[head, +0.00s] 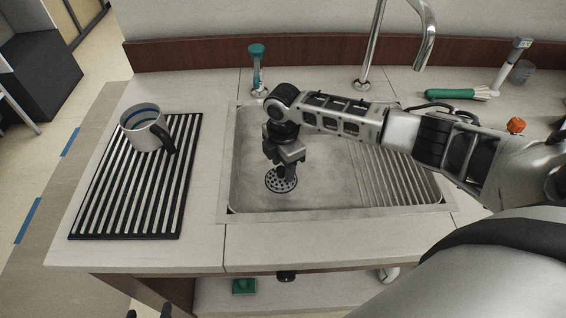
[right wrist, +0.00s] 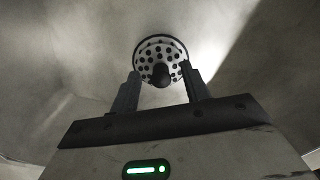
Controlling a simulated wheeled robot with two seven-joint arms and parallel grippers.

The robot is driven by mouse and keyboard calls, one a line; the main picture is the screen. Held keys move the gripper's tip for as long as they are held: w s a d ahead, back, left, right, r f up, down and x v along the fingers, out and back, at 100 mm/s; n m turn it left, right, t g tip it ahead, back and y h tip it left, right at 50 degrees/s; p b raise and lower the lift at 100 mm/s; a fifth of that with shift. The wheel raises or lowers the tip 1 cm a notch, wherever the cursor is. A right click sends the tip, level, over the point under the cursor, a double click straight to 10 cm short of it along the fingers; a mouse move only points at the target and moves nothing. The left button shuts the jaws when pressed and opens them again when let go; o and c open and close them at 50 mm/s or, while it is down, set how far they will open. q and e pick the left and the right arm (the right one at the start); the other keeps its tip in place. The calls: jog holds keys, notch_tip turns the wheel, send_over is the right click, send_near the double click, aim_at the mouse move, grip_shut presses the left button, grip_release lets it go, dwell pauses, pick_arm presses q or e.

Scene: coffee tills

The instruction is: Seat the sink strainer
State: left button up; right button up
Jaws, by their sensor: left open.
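The sink strainer (head: 280,186) is a round, dark-dotted metal disc low in the left part of the sink basin (head: 330,190). In the right wrist view the strainer (right wrist: 161,52) shows a dark knob towards the camera. My right gripper (head: 288,168) points down just over it. Its fingers are apart, one on each side of the knob in the picture, with gaps showing. I cannot tell whether the strainer sits in the drain, as the drain opening is hidden. Only the fingertips of my left gripper (head: 148,312) show at the bottom edge, open and empty.
A black slatted mat (head: 100,230) with a metal mug (head: 146,129) lies left of the sink. A tall faucet (head: 370,50) and a teal-topped fixture (head: 257,68) stand behind it. A green-handled brush (head: 452,93) lies back right. The counter front is clear.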

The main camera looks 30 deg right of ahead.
jog(key=shift+r, duration=0.1)
notch_tip(320, 180, up, 16)
dwell(0.5)
dwell(0.4)
